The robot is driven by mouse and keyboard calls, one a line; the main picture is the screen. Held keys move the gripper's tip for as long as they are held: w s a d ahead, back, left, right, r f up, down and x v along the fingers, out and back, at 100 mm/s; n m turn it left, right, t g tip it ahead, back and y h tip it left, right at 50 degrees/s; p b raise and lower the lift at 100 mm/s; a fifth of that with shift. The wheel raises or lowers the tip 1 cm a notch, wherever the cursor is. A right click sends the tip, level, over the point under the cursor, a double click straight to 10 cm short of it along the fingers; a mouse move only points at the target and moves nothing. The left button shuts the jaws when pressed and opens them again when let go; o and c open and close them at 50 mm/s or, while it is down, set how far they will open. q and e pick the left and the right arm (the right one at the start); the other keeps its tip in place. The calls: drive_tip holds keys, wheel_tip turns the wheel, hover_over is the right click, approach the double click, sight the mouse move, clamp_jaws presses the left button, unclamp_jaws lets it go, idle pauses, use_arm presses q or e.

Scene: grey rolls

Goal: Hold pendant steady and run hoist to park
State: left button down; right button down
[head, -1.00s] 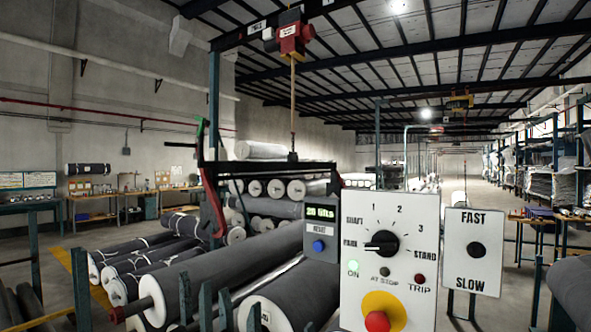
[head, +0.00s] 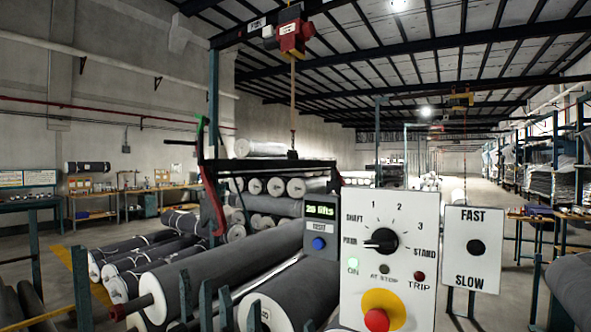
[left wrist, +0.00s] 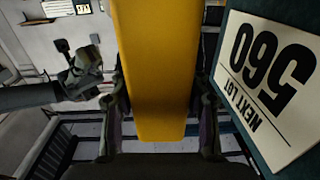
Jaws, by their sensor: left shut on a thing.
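In the left wrist view my left gripper (left wrist: 162,112) is shut on a long yellow body, which looks like the pendant (left wrist: 158,60); its buttons are not in sight. A jointed grey gripper, apparently my right one (left wrist: 86,72), shows at the left of that view; its fingers are unclear. In the head view a red hoist (head: 291,35) hangs from an overhead beam, its line running down to a dark bar above the rolls. A smaller yellow hoist (head: 461,99) hangs farther back.
A lift counter (head: 320,212) stands left of the panel and a FAST/SLOW plate (head: 471,249) right of it. Large grey rolls (head: 215,270) fill the front left. A NEXT LOT 560 sign (left wrist: 270,85) is close to my left gripper. Open floor lies back right.

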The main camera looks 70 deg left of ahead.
idle(0.9)
drive_tip(key=s+f+m+t+h, duration=0.1)
drive_tip(key=s+f+t+h, duration=0.1)
drive_tip(key=s+f, duration=0.4)
drive_tip(key=shift+s+a+f+t, duration=0.4)
drive_tip(key=shift+s+t, duration=0.4)
drive_tip(key=shift+s, duration=0.45)
drive_tip(key=shift+r, duration=0.1)
drive_tip(key=w+a, duration=0.5)
drive_tip(key=w, duration=0.2)
drive_tip(key=shift+a, duration=0.35)
idle(0.3)
drive_tip(key=shift+w+a, duration=0.25)
drive_tip(key=shift+w, duration=0.05)
